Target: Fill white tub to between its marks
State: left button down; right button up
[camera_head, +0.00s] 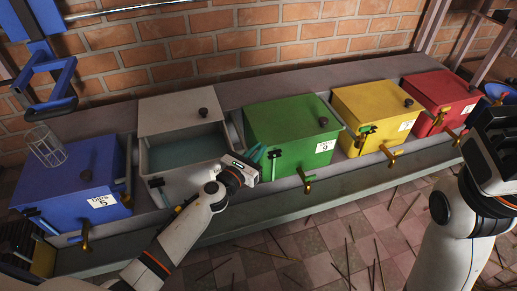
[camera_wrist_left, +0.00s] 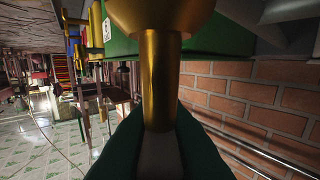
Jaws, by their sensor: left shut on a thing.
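The white tub (camera_head: 171,185) stands between the blue tub and the green tub, its pale lid (camera_head: 170,113) set back. Greenish liquid (camera_head: 187,152) shows inside; I cannot make out the marks or judge the level against them. My left gripper (camera_head: 258,157), with green fingers, is at the gap between the white and green tubs. In the left wrist view, it (camera_wrist_left: 155,135) is shut on a brass handle (camera_wrist_left: 160,75), below a green tub wall. My arm hides the white tub's lower front. My right gripper (camera_head: 493,148) is dark at the right edge; its fingers are unclear.
The closed blue tub (camera_head: 90,178) carries a wire basket (camera_head: 46,146). The closed green (camera_head: 290,133), yellow (camera_head: 372,112) and red (camera_head: 440,98) tubs stand to the right, with brass taps in front. A trough ledge (camera_head: 330,195) runs before them. Thin sticks litter the tiled floor.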

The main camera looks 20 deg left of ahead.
pick_arm(q)
jog(key=shift+a+n+t+y, duration=0.1)
jog(key=shift+n+t+y, duration=0.2)
jog(key=shift+n+y, duration=0.7)
jog(key=shift+y, duration=0.3)
jog(key=c, duration=1.5)
grip_release()
jog(key=shift+a, duration=0.1)
jog(key=s, duration=0.4)
jog(key=s+a, duration=0.1)
jog(key=s, duration=0.3)
jog(key=s+a, duration=0.1)
jog(key=s, duration=0.2)
jog(key=shift+s, duration=0.4)
